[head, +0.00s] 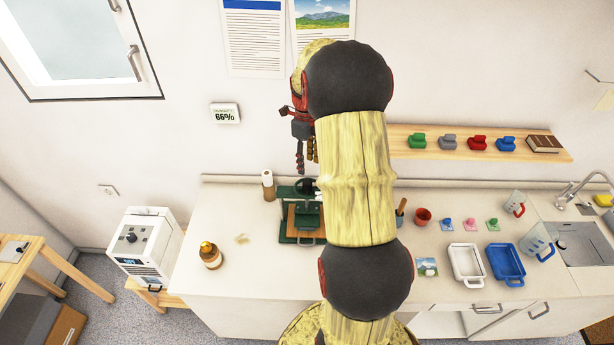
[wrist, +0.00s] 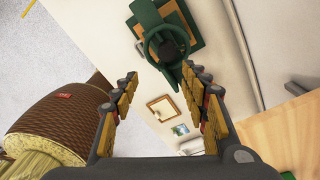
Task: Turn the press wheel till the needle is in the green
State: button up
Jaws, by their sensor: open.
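The green press (head: 298,222) stands on the counter, partly hidden behind my arm in the head view. Its dark round wheel (head: 304,186) is at the top. In the wrist view the press (wrist: 152,14) and its wheel (wrist: 168,44) lie beyond my fingertips, near the top middle. My gripper (head: 306,160) hangs above the press, apart from the wheel. In the wrist view my gripper (wrist: 158,82) is open and nothing is between its fingers. I cannot make out a gauge, its needle or a green zone in either view.
A wooden shelf (head: 400,140) with coloured blocks is on the wall to the right. White (head: 466,262) and blue (head: 506,262) trays lie right of my arm. The counter's left part is mostly clear.

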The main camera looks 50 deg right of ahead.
aim_at(307, 181)
jog(key=n, duration=0.4)
jog(key=f+n+p, duration=0.1)
jog(key=n, duration=0.3)
jog(key=shift+f+n, duration=0.1)
jog(key=shift+n, duration=0.2)
jog(key=n, duration=0.3)
jog(key=f+n, duration=0.1)
jog(key=n, duration=0.8)
jog(key=shift+w+d+f, duration=0.15)
jog(key=shift+w+f, duration=0.05)
jog(key=n, duration=0.7)
jog(key=shift+w+d+n+t, duration=0.25)
jog(key=shift+n+t, duration=0.05)
jog(key=shift+f, duration=0.45)
jog(key=shift+f+p, duration=0.5)
jog(key=shift+f, duration=3)
jog(key=shift+c, duration=1)
